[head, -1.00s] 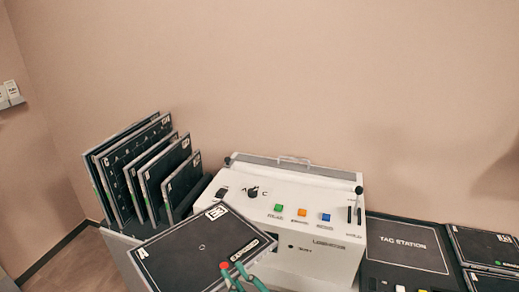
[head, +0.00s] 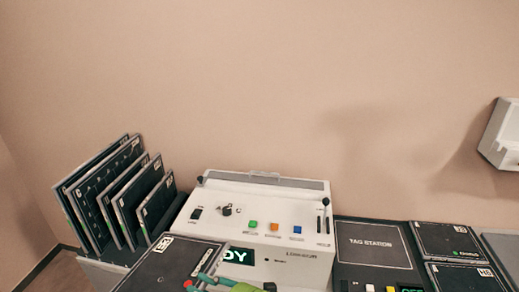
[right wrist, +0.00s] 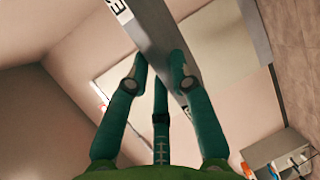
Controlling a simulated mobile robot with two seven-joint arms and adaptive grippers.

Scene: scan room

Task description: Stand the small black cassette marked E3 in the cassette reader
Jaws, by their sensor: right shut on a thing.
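My right gripper (head: 203,281) is shut on a black cassette (head: 170,268), held flat at the front left of the white cassette reader (head: 262,199). The cassette's white label is too small to read surely in the head view; the right wrist view shows a label starting with E on the cassette (right wrist: 160,32). In that view the fingers of my gripper (right wrist: 160,75) grip its grey edge. The reader has coloured buttons, a knob and a lever, and a green display ending in "DY". The cassette hides part of its front. My left gripper is out of view.
Several larger cassettes (head: 92,195) stand in a rack left of the reader. A dark tag station (head: 370,242) lies to the right, with flat black cassettes (head: 448,240) beyond it. A white wall box (head: 500,135) hangs at the far right.

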